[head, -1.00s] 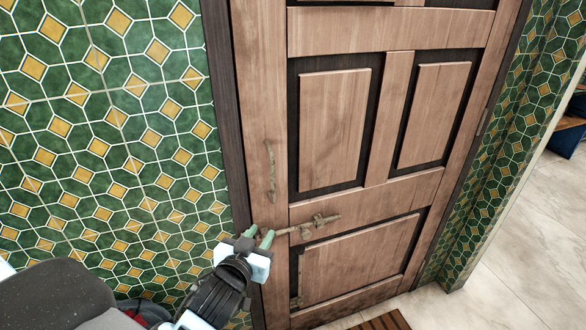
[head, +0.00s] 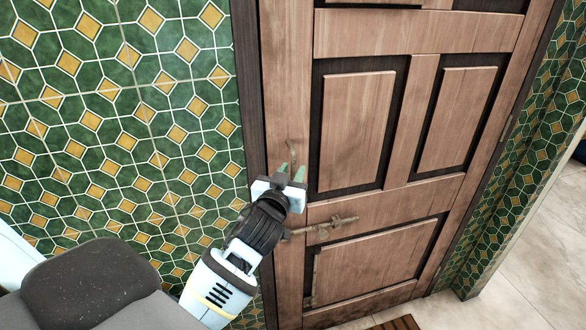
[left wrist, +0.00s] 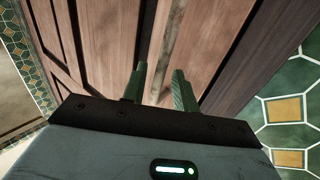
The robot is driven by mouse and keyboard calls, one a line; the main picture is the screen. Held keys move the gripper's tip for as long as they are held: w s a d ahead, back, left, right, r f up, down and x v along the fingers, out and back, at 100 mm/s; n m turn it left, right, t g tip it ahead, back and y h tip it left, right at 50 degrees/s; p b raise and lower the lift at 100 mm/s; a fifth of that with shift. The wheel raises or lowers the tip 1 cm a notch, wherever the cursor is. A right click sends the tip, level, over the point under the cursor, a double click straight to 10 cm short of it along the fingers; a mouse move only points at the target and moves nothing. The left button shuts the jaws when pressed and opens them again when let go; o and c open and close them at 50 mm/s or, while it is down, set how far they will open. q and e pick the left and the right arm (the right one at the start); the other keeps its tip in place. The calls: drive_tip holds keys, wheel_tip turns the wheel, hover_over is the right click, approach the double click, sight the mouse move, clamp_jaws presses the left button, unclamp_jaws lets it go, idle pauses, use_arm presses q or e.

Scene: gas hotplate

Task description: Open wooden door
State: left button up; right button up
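The wooden door (head: 352,130) is brown and panelled and looks closed in its dark frame. A vertical pull handle (head: 291,152) is on the door's left side, its lower part hidden behind my left gripper. A horizontal bolt or latch (head: 330,228) is lower on the door. My left gripper (head: 291,171) is in front of the handle. In the left wrist view its two green fingers (left wrist: 160,82) are apart, facing the door. A pale strip, probably the handle (left wrist: 174,30), runs ahead of the gap. I cannot tell whether they touch it. My right gripper is out of view.
A green and yellow tiled wall (head: 110,130) is left of the door, and another tiled strip (head: 545,130) is to the right. Pale floor (head: 510,270) is open at the lower right. A brown slatted mat (head: 398,323) lies at the door's foot.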

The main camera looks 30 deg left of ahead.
use_arm(q)
drive_tip(key=shift+x, duration=0.95)
clamp_jaws()
